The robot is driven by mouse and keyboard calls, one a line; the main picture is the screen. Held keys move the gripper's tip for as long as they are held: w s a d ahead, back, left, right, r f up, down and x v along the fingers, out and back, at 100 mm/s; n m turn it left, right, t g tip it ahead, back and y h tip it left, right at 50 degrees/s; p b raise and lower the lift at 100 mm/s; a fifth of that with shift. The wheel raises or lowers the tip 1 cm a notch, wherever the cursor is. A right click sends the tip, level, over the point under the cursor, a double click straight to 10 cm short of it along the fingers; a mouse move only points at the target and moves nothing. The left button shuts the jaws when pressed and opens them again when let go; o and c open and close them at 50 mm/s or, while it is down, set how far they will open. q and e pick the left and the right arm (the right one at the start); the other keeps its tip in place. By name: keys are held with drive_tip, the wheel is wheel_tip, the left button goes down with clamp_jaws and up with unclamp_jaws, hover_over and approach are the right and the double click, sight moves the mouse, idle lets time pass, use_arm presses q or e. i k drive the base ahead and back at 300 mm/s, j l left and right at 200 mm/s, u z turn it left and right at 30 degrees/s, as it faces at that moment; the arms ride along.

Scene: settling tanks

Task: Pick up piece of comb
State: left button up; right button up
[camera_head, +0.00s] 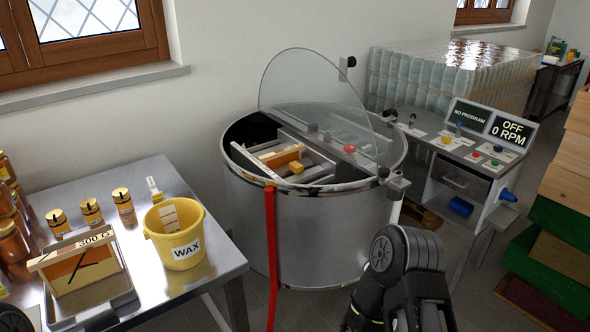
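A small yellow-orange block (297,167), which looks like the piece of comb, lies inside the open steel drum (300,235). It rests near a wooden frame (280,156) held in the drum's cage; whether it touches the frame is hard to tell. Dark links of my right arm rise at the bottom, right of centre, in front of the drum's right side. No fingertips of my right gripper can be made out. My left gripper does not show.
A yellow WAX bucket (176,238), jars and a framed comb (80,268) stand on the left steel table (215,250). A control panel (485,130) and stacked boxes (560,220) are at right.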

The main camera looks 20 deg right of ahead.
sight(296, 167)
drive_tip(key=i+l+z, duration=0.1)
drive_tip(key=z, duration=0.25)
drive_tip(key=i+z, duration=0.15)
drive_tip(key=z, duration=0.2)
drive_tip(key=i+z, duration=0.1)
drive_tip(key=z, duration=0.25)
drive_tip(key=i+j+z, duration=0.2)
drive_tip(key=i, duration=0.4)
drive_tip(key=i+j+z, duration=0.2)
drive_tip(key=i, duration=0.4)
drive_tip(key=l, duration=0.1)
